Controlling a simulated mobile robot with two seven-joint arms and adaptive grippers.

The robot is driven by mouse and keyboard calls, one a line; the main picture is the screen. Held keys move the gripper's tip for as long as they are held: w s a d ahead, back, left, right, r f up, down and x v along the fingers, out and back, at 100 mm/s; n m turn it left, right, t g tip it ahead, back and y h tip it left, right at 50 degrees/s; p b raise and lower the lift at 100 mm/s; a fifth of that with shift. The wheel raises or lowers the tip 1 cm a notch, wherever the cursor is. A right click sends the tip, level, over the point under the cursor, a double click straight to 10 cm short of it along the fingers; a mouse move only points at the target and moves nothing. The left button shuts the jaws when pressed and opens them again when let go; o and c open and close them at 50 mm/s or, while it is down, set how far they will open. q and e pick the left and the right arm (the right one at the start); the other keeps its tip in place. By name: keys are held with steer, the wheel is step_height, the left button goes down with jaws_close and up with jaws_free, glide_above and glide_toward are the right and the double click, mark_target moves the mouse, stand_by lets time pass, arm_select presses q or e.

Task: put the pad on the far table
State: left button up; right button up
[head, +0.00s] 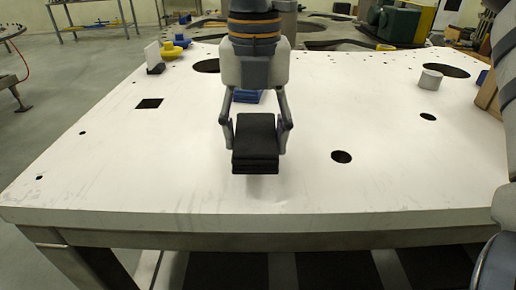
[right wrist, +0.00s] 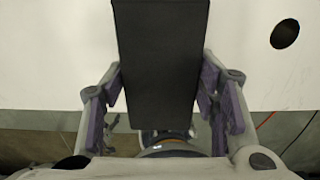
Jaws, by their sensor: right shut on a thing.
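The black pad (head: 256,140) is a thick, dark rectangular block. My right gripper (head: 260,135) is shut on it, one finger on each side, over the front middle of the white table. In the right wrist view the pad (right wrist: 160,60) fills the middle between the fingers (right wrist: 160,92). A faint shadow lies below it on the white top, and the pad seems held above the surface. Another table (head: 335,32) with dark openings stands behind the white one, partly hidden by my arm. My left gripper is not in view.
The white table (head: 110,165) has several dark holes. A blue object (head: 248,97) lies behind my gripper. A grey cylinder (head: 430,80) stands at the right, and yellow and blue pieces (head: 172,50) at the back left. The left front is clear.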

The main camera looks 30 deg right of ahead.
mark_target(258, 130)
steer(key=shift+d+f, duration=0.15)
steer(key=shift+f, duration=0.75)
steer(key=shift+d+f, duration=0.1)
steer(key=shift+f, duration=0.8)
steer(key=shift+f, duration=0.1)
steer(key=o, duration=1.1)
steer(key=shift+w, duration=0.1)
step_height(258, 130, up, 12)
steer(key=shift+r, duration=0.15)
